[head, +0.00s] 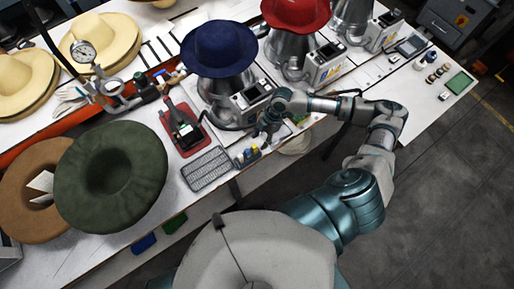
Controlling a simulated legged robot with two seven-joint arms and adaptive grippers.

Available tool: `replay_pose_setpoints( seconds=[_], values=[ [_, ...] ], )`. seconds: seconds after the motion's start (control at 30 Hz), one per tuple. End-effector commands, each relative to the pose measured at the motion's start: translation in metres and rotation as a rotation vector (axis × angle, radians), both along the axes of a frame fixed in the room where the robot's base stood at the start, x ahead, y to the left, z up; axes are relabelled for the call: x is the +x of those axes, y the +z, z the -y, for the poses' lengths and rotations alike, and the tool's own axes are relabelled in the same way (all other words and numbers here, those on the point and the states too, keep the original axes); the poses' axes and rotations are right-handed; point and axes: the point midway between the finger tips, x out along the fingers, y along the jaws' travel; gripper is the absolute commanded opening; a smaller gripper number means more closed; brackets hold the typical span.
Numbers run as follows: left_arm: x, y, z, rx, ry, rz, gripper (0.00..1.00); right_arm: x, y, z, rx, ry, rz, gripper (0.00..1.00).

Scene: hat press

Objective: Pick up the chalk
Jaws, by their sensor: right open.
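My right gripper (265,134) is over the front part of the white bench, pointing down, open. Just left of and below its fingertips, small blue and yellow pieces (247,154) stand close together at the bench's front edge. They may be the chalk, but they are too small to tell for sure. The gap between the fingers and these pieces is small, and I cannot tell whether they touch. My left gripper is not in view.
A grey perforated tray (206,169) and a red tray (182,128) lie left of the gripper. A hat press with a blue hat (218,47) stands behind it; another holds a red hat (295,13). Green (111,178) and brown (30,203) hats lie left. Bench (455,60) is partly clear at right.

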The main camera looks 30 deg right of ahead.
Motion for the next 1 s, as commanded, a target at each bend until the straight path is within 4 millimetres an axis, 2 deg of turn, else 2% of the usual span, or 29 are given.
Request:
replay_pose_setpoints(
  seconds=[0.17,0.33,0.57,0.6,0.8,1.0],
  values=[
    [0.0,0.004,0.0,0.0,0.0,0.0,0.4,-0.002,-0.015,-0.013,0.0,0.003,-0.002,0.5],
    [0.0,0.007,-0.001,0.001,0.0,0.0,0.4,-0.004,-0.041,-0.019,0.004,0.002,-0.004,0.5],
    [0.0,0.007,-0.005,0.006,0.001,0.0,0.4,-0.004,-0.047,-0.018,0.007,0.001,-0.001,0.5],
    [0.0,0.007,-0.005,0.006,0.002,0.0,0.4,-0.004,-0.047,-0.018,0.007,0.001,-0.001,0.48],
    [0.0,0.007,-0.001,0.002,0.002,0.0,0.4,-0.004,-0.046,-0.02,0.005,0.002,-0.002,0.0],
    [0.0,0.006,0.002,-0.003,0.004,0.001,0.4,-0.004,-0.046,-0.023,0.001,0.001,-0.002,0.0]
  ],
)
